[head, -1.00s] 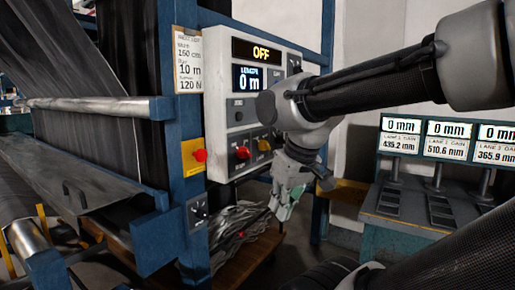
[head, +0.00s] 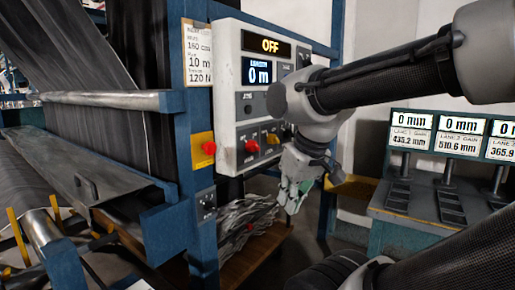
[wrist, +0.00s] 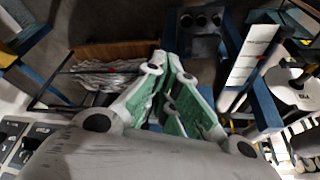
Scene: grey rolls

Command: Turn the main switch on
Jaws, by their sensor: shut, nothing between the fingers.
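A dark rotary switch (head: 207,203) is on the blue post, below a red button (head: 208,147) on a yellow plate. No label marks the main switch legibly. My gripper (head: 293,209) hangs shut and empty, right of and below the panel; its green-padded fingers (wrist: 167,65) meet in the wrist view.
A wooden pallet (head: 262,245) with grey scrap lies below my gripper. A bench (head: 420,203) with several 0 mm displays stands to the right. Dark fabric and rollers (head: 110,99) fill the left. The blue post (head: 190,185) stands left of the panel.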

